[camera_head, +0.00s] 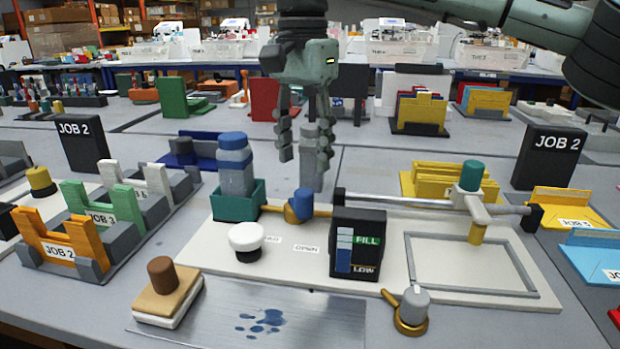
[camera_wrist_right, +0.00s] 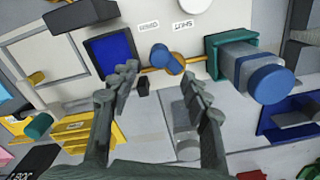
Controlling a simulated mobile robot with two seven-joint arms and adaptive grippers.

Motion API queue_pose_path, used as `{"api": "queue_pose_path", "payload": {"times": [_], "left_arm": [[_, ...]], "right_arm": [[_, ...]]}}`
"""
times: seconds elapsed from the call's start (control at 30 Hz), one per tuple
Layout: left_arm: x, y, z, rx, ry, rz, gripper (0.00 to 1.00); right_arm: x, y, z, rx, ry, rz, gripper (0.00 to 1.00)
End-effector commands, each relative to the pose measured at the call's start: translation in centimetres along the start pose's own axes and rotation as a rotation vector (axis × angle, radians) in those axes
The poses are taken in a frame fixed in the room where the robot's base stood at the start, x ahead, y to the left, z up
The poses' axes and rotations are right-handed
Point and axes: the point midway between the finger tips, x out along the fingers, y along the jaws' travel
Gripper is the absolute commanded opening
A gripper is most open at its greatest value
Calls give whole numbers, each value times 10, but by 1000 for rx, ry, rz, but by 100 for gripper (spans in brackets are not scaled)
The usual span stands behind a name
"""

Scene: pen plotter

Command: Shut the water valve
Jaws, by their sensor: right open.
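The water valve's blue knob (camera_head: 302,204) sits on a yellow pipe (camera_head: 270,209) between a teal-based bottle stand (camera_head: 237,206) and a dark box (camera_head: 357,245) marked FILL and LOW. In the right wrist view the knob (camera_wrist_right: 164,57) lies just beyond the fingertips, by labels reading SHUT (camera_wrist_right: 182,26) and OPEN (camera_wrist_right: 149,24). Which label it points to I cannot tell for sure. My right gripper (camera_head: 303,160) points down, open and empty, above and behind the valve. My left gripper is out of view.
The blue-capped bottle (camera_head: 236,165) stands close left of the valve. A white knob (camera_head: 247,237) is in front, and a plotter rail (camera_head: 410,202) with a teal-topped carriage (camera_head: 470,176) is at right. A metal plate (camera_head: 270,305) with blue blots lies at the front.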

Motion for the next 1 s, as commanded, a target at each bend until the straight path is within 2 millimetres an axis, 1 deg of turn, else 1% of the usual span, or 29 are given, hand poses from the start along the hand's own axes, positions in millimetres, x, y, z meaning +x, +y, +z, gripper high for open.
{"api": "queue_pose_path", "payload": {"times": [0.17,0.3,0.4,0.5,0.63,0.87,1.0], "left_arm": [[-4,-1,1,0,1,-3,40],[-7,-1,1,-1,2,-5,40],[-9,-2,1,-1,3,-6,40],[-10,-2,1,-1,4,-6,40],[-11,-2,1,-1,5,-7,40],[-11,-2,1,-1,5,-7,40],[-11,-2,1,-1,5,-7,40]], "right_arm": [[24,1,0,0,-1,3,48],[47,1,0,-1,-2,2,48],[61,1,0,0,-1,2,48],[70,0,0,1,-1,1,48],[76,0,0,1,0,0,48],[76,0,0,1,0,-1,48],[76,0,0,1,0,0,30]]}}
